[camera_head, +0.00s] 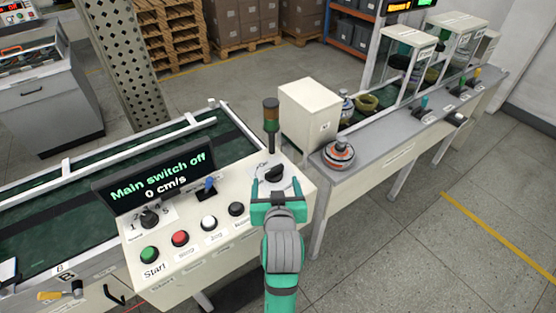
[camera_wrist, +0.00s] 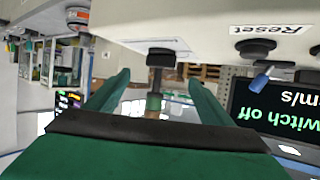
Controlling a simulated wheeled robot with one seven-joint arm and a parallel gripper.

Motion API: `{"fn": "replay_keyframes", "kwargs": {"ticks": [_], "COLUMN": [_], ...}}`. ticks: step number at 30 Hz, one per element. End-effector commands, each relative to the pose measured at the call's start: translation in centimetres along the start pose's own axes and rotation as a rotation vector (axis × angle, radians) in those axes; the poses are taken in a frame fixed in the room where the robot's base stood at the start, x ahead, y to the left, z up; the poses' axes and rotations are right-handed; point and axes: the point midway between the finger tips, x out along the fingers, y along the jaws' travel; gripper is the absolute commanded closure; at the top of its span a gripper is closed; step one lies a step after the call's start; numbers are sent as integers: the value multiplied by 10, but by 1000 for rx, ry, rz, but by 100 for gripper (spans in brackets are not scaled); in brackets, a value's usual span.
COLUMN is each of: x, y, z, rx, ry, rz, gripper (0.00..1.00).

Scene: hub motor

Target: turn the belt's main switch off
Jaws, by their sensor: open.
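The control panel (camera_head: 224,222) has a display (camera_head: 155,178) reading "Main switch off" and "0 cm/s". The main switch (camera_head: 274,173) is a black rotary knob on a pale round plate at the panel's right end, below the signal column. My gripper (camera_head: 278,187) is open and empty, just in front of the knob on its near side. In the wrist view, which is upside down, the knob (camera_wrist: 161,57) lies between the lines of the two spread fingers, beyond their tips, apparently untouched. Its exact pointer direction is hard to read.
Left of the knob are green (camera_head: 149,254), red (camera_head: 180,238), white (camera_head: 209,223) and black (camera_head: 236,209) buttons, a blue lever (camera_head: 209,186) and a speed knob (camera_head: 150,219). The signal column (camera_head: 271,125) stands close behind. A grey bench (camera_head: 385,140) lies to the right.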

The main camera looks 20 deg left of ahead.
Motion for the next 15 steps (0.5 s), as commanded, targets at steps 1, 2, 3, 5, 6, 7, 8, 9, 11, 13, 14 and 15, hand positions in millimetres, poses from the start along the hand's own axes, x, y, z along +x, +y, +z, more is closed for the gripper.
{"fn": "replay_keyframes", "kwargs": {"ticks": [1,2,3,5,6,7,8,9,11,13,14,15], "x": [3,6,10,19,26,31,36,44,55,67,72,78], "y": [0,0,-1,-3,-3,-4,-4,-4,-4,-3,-2,-2], "z": [0,0,0,0,0,-1,0,0,0,-1,0,0], "rx": [0,0,-1,-1,-2,-2,-2,-2,-2,-1,-1,-1], "ry": [0,0,0,-1,-1,0,-1,-1,-1,0,-1,0], "rz": [0,0,-2,-4,-5,-5,-6,-6,-6,-4,-4,-3], "gripper": [25,25,25,25,25,25,25,25,25,25,25,25]}}
